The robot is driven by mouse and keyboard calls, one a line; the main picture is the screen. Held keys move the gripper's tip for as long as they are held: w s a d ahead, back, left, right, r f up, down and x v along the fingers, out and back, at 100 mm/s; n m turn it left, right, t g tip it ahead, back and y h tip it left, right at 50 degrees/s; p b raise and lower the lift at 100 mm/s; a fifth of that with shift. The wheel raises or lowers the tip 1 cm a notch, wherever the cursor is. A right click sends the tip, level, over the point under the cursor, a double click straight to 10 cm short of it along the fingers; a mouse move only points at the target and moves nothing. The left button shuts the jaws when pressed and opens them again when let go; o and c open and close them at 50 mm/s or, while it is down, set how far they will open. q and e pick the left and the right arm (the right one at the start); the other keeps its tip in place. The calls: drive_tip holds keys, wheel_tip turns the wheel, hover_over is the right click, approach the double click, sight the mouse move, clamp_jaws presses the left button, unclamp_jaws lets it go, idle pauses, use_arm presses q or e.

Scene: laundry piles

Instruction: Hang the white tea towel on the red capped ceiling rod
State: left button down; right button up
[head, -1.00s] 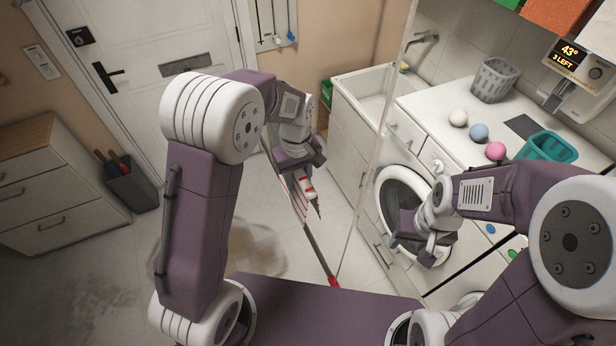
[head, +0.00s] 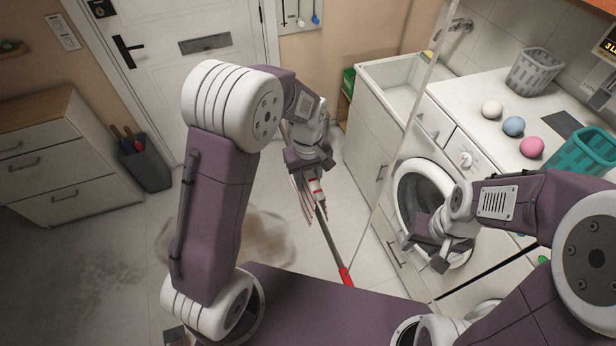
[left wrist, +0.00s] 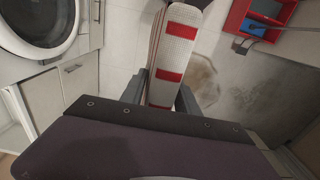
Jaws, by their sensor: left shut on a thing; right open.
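The white tea towel with red bands (head: 309,196) hangs from my left gripper (head: 314,180), which is shut on it. In the left wrist view the towel (left wrist: 178,45) runs up from between the fingers as a folded strip with red bars. A thin dark rod with a red cap (head: 346,277) at its near end passes close behind the towel in the head view. I cannot tell whether they touch. My right gripper (head: 440,246) is open and empty, in front of the washing machine door.
The washing machine (head: 408,200) and white counter, with several coloured balls and a grey basket (head: 536,70), stand at right. A drawer cabinet (head: 70,165) and dark bin (head: 146,165) are at left. Floor between is open.

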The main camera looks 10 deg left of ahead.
use_arm(q)
drive_tip(key=shift+f+b, duration=1.9)
drive_tip(key=shift+f, duration=1.2)
drive_tip(key=c, duration=0.8)
unclamp_jaws()
wheel_tip(320, 180, up, 9)
drive_tip(key=shift+s+r+b, duration=0.1)
drive_tip(key=shift+b, duration=0.45)
